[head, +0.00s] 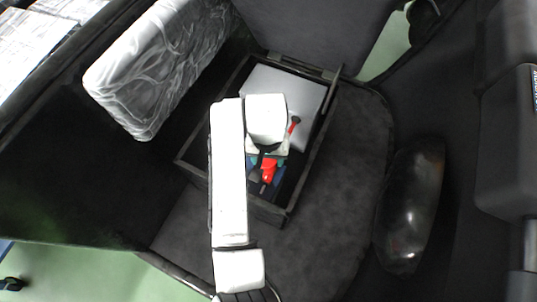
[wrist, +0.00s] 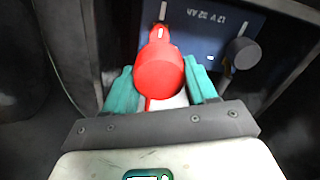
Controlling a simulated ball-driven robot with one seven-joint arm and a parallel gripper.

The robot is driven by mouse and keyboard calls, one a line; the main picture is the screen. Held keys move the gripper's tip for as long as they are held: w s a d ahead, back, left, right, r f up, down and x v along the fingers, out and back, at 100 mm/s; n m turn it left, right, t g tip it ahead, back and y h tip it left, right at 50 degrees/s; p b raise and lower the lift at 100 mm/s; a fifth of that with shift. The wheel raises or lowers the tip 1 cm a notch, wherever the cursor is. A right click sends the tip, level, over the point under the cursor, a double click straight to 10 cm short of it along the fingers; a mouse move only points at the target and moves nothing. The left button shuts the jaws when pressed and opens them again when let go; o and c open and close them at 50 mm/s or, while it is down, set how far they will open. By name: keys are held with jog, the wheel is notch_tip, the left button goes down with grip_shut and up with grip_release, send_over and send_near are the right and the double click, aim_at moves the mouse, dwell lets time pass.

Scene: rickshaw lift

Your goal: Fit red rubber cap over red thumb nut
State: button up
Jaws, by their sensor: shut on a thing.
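A round red piece, which looks like the red rubber cap (wrist: 158,74), sits between the teal fingers of my gripper (wrist: 158,64) in the wrist view. My gripper is shut on it. A narrow red strip shows below it, and a red lug with a metal slot (wrist: 160,33) shows just beyond it. I cannot make out the red thumb nut separately; it may be hidden behind the cap. In the head view my gripper (head: 268,157) is over the open box, with red (head: 268,170) at its fingers. The blue battery (wrist: 205,27) marked 12 V lies behind the cap.
The dark box (head: 270,211) has walls close around my gripper. A grey panel (head: 311,98) and a small red-ended piece (head: 293,124) lie toward its far end. A padded seat cushion (head: 150,75) stands at left.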

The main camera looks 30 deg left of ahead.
jog(key=shift+f+b, duration=3.05)
jog(key=shift+f, duration=0.05)
jog(key=shift+s+d+p, duration=0.1)
jog(key=shift+s+p, duration=0.05)
jog(key=shift+p, duration=0.95)
jog(key=shift+f+b, duration=0.95)
jog(key=shift+f, duration=1.2)
jog(key=o, duration=1.1)
jog(key=shift+r, duration=0.15)
notch_tip(320, 180, up, 11)
jog(key=p, duration=0.2)
jog(key=shift+p, duration=0.3)
jog(key=shift+f, duration=0.2)
